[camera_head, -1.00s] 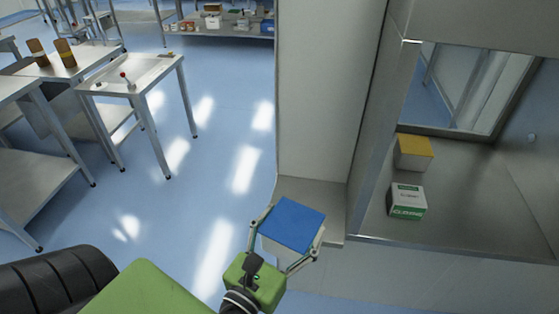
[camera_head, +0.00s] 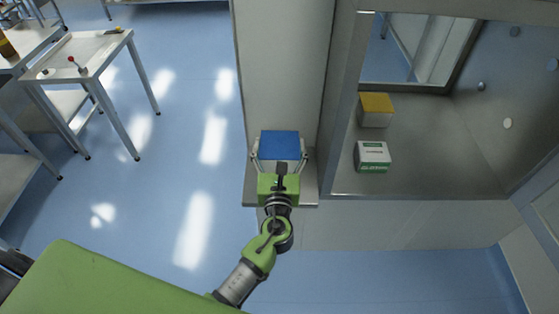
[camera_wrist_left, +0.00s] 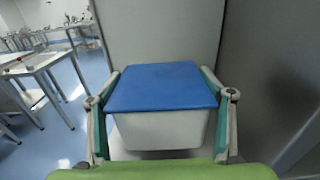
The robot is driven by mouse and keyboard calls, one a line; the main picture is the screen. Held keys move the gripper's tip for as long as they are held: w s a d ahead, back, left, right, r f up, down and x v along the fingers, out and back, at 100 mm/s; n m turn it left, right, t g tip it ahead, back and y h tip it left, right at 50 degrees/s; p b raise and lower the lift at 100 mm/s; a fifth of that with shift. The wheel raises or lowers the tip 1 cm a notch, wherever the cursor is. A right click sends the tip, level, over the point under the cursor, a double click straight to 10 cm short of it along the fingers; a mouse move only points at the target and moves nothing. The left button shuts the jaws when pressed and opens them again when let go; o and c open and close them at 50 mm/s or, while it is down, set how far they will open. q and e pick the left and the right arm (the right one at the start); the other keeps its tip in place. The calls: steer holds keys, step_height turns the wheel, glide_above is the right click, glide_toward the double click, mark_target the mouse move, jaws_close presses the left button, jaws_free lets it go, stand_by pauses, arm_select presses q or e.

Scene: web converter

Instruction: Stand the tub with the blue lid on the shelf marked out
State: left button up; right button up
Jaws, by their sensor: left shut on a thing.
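The tub with the blue lid (camera_head: 279,145) is upright between the fingers of my left gripper (camera_head: 279,158). In the left wrist view the tub's white body (camera_wrist_left: 160,130) shows below the lid, with a finger against each side. My left gripper is shut on it. The tub is over a small grey shelf (camera_head: 230,193) that juts out at the foot of a tall pale panel. I cannot tell whether the tub's base touches the shelf. No marking on the shelf shows. My right gripper is not in view.
To the right, a steel hatch (camera_head: 425,180) holds a yellow-lidded tub (camera_head: 376,110) and a green and white box (camera_head: 372,156). The tall panel (camera_head: 283,70) rises behind the shelf. A steel table (camera_head: 85,50) stands at left. The blue floor between is clear.

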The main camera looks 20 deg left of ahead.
arm_select(q)
steer(key=shift+f+b, duration=0.3)
steer(key=shift+f, duration=1.9)
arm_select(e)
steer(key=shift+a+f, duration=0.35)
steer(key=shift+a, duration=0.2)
arm_select(q)
steer(key=o, duration=0.7)
steer(key=shift+f, duration=0.15)
steer(key=o, duration=0.5)
steer(key=shift+c, duration=0.2)
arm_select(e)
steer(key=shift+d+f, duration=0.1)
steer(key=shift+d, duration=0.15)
arm_select(q)
steer(key=shift+r, duration=0.2)
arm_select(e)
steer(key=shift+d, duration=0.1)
arm_select(q)
steer(key=b+v, duration=0.2)
steer(key=v, duration=1)
steer(key=shift+b, duration=0.4)
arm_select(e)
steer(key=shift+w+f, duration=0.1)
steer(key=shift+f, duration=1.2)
